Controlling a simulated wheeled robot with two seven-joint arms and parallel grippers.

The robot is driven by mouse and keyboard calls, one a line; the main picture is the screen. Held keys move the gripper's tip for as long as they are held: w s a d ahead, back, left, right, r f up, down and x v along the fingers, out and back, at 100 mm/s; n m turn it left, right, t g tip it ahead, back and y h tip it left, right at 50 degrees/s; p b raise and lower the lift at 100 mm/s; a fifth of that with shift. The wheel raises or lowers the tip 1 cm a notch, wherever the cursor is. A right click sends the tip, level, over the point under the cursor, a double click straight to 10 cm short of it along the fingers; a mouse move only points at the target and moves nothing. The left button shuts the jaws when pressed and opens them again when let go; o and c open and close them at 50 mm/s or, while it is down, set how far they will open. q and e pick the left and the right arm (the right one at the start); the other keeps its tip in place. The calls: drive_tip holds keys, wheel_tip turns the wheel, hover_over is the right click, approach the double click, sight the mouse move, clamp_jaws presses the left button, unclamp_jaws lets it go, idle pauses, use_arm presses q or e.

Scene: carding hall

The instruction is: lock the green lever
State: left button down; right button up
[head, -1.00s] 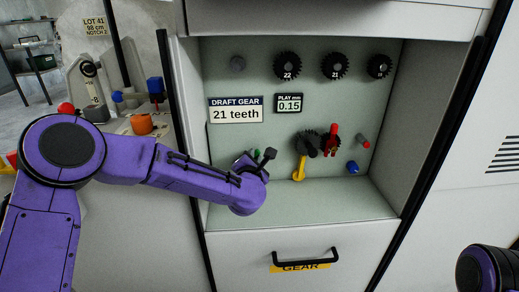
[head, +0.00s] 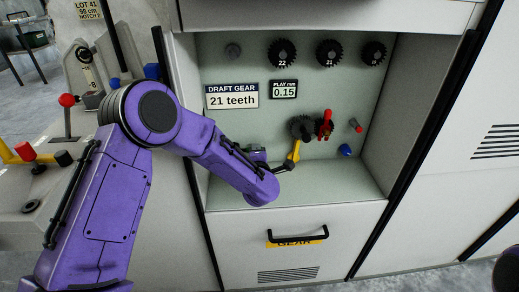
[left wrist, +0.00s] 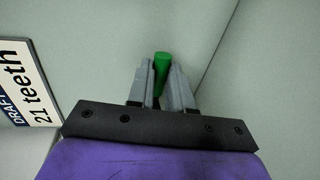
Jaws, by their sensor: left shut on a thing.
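The green lever (left wrist: 162,61) shows in the left wrist view as a rounded green end between the two grey fingers of my left gripper (left wrist: 161,78). The fingers are shut on it, one on each side. The lever's lower part is hidden by the fingers and the gripper body. In the head view my purple left arm reaches into the lit recess and mostly hides the gripper and the lever. My right gripper is out of view.
A yellow lever (head: 294,151) and a red lever (head: 326,124) stand by the gears, right of my left arm. A blue knob (head: 345,150) is further right. Spare gears (head: 282,53) hang above. The drawer handle (head: 297,234) is below.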

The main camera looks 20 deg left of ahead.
use_arm(q)
drive_tip(key=shift+f, duration=0.15)
idle(0.4)
drive_tip(key=c, duration=1)
unclamp_jaws()
drive_tip(key=shift+c, duration=0.2)
drive_tip(key=v, duration=1)
drive_tip(key=shift+s+d, duration=0.25)
